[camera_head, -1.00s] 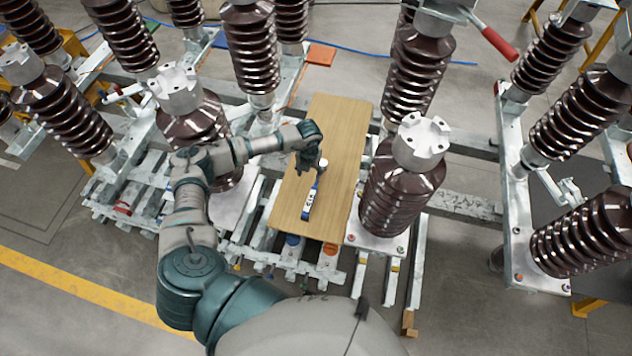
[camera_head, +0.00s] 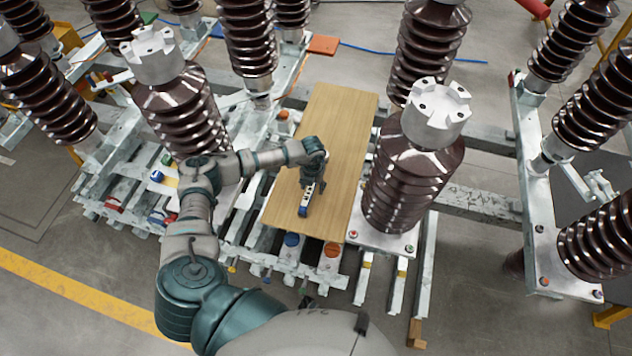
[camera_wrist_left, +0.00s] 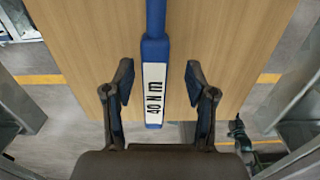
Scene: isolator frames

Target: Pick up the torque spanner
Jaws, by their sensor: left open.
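The torque spanner (camera_head: 305,205) lies on a wooden board (camera_head: 338,130). It has a blue shaft and a white label, and its near end sticks out below my left gripper (camera_head: 313,181) in the head view. In the left wrist view, the spanner (camera_wrist_left: 154,85) runs lengthwise between the two fingers of my left gripper (camera_wrist_left: 158,95). The fingers are apart, with a gap on each side of the handle. My gripper and hand hide the spanner's far end in the head view. My right gripper is not in view.
Large brown ribbed insulators with metal caps stand around the board; a near one (camera_head: 412,180) is just to its right. Metal rails (camera_head: 480,205) run below. A red-handled lever (camera_head: 540,9) is at the top right. The board's far half is clear.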

